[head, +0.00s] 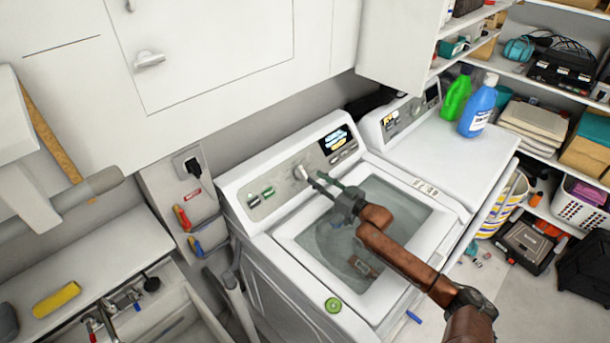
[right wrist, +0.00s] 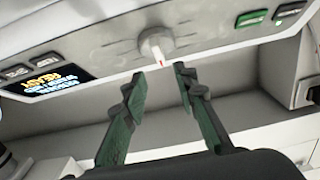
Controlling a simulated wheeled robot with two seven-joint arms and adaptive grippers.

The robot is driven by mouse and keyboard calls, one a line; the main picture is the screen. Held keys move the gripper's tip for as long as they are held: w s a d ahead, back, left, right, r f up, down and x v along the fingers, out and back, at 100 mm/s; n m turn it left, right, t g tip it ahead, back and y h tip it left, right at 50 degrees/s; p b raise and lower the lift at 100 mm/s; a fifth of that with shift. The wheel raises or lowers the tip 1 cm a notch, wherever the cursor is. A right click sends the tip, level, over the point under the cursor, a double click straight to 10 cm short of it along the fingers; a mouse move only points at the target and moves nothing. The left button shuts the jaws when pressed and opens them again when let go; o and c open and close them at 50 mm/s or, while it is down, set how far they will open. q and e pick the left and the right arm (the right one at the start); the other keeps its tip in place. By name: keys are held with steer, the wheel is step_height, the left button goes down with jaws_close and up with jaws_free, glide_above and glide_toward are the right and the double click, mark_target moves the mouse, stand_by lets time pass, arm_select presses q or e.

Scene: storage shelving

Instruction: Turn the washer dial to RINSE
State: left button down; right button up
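The washer (head: 330,230) stands in the middle of the head view, with a sloped control panel at its back. Its dial (head: 300,172) is a pale round knob on that panel; in the right wrist view the dial (right wrist: 156,44) shows a bar grip with a red mark. The dial's labels are too small to read. My right gripper (head: 318,182) reaches over the lid to just in front of the dial. In the right wrist view the right gripper (right wrist: 160,72) is open, its green fingers apart, with the dial just beyond the fingertips and nothing between them. My left gripper is not in view.
A lit display (head: 335,138) and buttons (head: 262,196) flank the dial on the panel. A second white machine (head: 440,145) carries a green bottle (head: 455,95) and a blue bottle (head: 479,107). White cabinets (head: 210,50) hang above. A counter (head: 80,255) is at left.

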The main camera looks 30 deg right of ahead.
mark_target(302, 170)
steer(key=x, duration=0.6)
steer(key=shift+w+a, duration=0.1)
jaws_close()
steer(key=shift+a, duration=0.15)
